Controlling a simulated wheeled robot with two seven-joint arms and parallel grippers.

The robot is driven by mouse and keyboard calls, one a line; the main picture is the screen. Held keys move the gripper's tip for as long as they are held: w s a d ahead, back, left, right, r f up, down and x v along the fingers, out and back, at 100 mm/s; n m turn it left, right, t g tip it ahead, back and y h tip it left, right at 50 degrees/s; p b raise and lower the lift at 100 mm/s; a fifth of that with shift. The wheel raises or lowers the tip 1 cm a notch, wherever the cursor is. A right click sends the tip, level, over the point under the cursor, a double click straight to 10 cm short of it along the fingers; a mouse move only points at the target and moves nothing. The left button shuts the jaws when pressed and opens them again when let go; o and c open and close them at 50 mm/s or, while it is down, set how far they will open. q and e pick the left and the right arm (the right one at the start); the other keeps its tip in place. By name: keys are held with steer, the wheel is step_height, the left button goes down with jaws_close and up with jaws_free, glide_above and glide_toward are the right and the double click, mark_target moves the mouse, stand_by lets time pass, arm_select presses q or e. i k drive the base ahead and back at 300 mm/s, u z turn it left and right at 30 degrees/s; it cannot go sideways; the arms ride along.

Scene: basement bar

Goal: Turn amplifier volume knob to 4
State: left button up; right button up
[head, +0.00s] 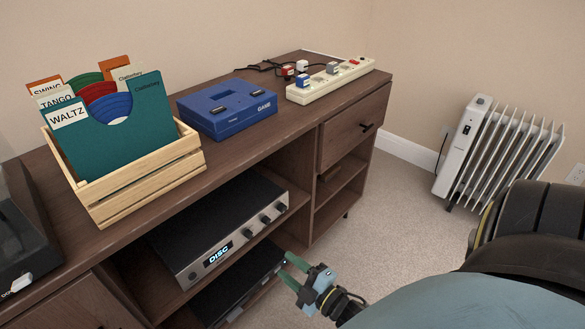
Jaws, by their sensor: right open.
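The amplifier (226,244) is a black box with a silver front on the upper open shelf of the brown cabinet. Its lit display reads DISC. Two dark knobs, one of them a knob (265,219) and the other a knob (280,207), sit at the right of the front, and a smaller one is at its left end. Knob labels and settings are too small to read. My right gripper (290,269) has green fingers, is open and empty, and is in front of the lower shelf, below and apart from the knobs. My left gripper is not in view.
A second dark device (240,283) sits on the shelf below. The cabinet top (166,203) carries a wooden record crate (140,178), a blue case (228,110) and a power strip (330,80). A white radiator (467,135) stands at the right. Carpet is clear between.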

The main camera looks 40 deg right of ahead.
mark_target(283, 207)
steer(key=k, duration=1)
